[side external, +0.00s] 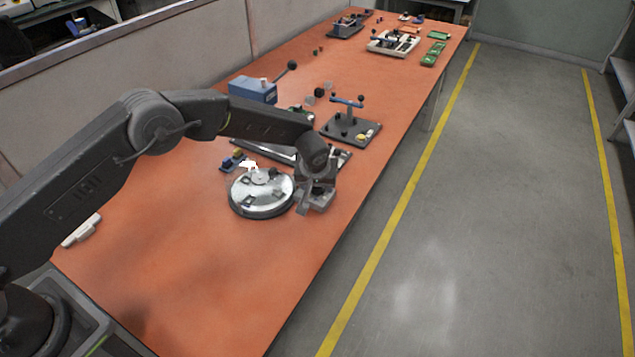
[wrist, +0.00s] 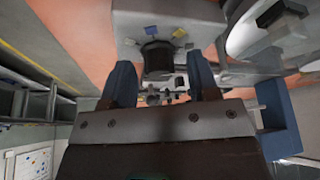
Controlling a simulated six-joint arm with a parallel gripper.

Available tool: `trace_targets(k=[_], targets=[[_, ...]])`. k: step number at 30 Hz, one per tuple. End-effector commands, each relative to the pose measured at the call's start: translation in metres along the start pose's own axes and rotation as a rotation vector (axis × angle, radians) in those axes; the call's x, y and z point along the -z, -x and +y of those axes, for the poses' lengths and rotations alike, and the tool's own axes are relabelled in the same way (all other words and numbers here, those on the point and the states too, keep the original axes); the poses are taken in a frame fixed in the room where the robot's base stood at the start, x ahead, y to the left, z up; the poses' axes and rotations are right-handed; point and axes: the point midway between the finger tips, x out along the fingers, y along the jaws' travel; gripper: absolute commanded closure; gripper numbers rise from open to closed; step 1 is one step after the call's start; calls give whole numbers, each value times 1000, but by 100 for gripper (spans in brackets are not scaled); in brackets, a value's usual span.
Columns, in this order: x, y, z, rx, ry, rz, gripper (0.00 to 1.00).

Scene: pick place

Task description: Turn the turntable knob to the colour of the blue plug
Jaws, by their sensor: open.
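In the wrist view a black knob (wrist: 158,56) sits on a pale grey plate (wrist: 205,22) with small coloured patches around it, among them a blue patch (wrist: 151,30) and a yellow patch (wrist: 180,32). My gripper (wrist: 160,85) is open, with its fingers on either side of the knob's line in this view; contact cannot be told. In the side view my gripper (side external: 314,188) is low over a grey box (side external: 320,201), hiding the knob. The round silver turntable (side external: 262,205) is just left of it. A small blue piece (side external: 228,163), possibly the blue plug, lies behind the turntable.
A yellow piece (side external: 238,153) is beside the blue one. A dark plate with a blue-handled lever (side external: 348,103) and a blue box (side external: 253,90) stand farther back. The orange table (side external: 215,260) is clear in front, and its right edge is close to my gripper.

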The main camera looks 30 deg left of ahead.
Motion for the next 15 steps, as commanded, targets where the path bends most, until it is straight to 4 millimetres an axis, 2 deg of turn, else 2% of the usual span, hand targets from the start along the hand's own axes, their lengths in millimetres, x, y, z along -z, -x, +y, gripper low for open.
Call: trace_targets(k=[4, 15], targets=[[0, 0, 0, 0, 0, 0, 45], [0, 1, 0, 0, 0, 0, 81]])
